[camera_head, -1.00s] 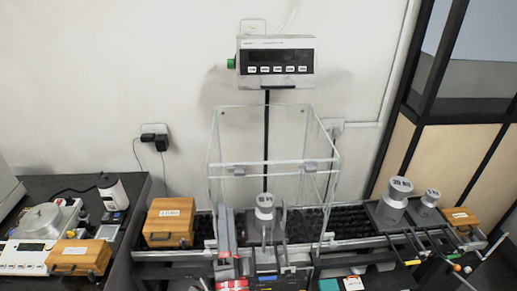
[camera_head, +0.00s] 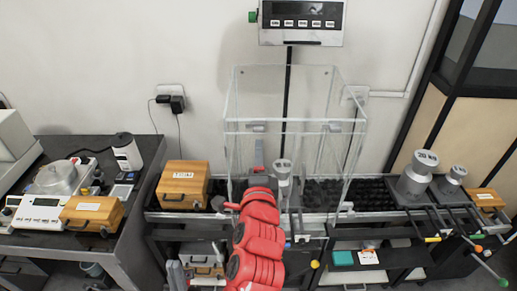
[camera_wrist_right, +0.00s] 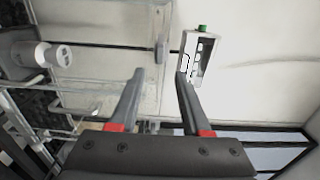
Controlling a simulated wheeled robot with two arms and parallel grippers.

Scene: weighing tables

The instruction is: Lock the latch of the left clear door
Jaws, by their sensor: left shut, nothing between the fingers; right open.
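A clear box (camera_head: 300,95) stands on the rear table, with a small grey weight (camera_head: 283,170) inside. Two grey blocks sit on its front upper rail; the left one (camera_head: 257,128) may be the left door's latch.
A display unit (camera_head: 301,22) stands on a pole behind the box. A wooden case (camera_head: 183,186) stands to its left, large grey weights (camera_head: 416,178) to its right. Thin rods with coloured tips stick out at the front right. The left table (camera_head: 140,190) carries a scale.

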